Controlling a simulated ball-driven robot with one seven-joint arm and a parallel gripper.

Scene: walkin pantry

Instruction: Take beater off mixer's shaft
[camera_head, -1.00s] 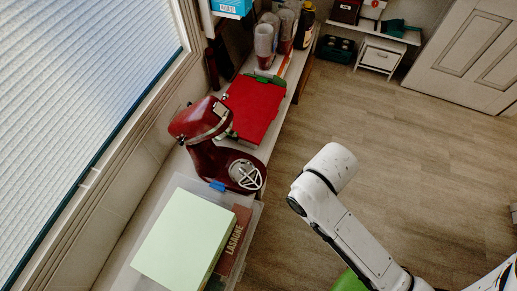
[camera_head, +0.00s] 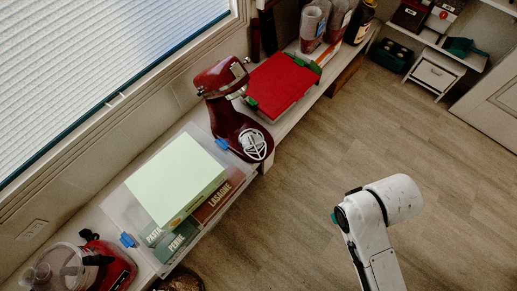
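The red stand mixer (camera_head: 222,112) stands on the long counter in the head view, left of centre. Its red head (camera_head: 218,76) with a silver band is at the upper end, and its foot reaches toward the counter's front edge. The pale wire-like beater (camera_head: 252,144) shows over the foot, apart from the head in the picture. It looks as if it lies on the foot; the shaft cannot be made out. My white arm shows at the lower right, over the floor and away from the mixer. My gripper is not in view.
A clear bin (camera_head: 130,212) with a pale green box (camera_head: 178,178) and food boxes stands in front. A red appliance (camera_head: 92,266) is at lower left. The wooden floor (camera_head: 320,190) is open.

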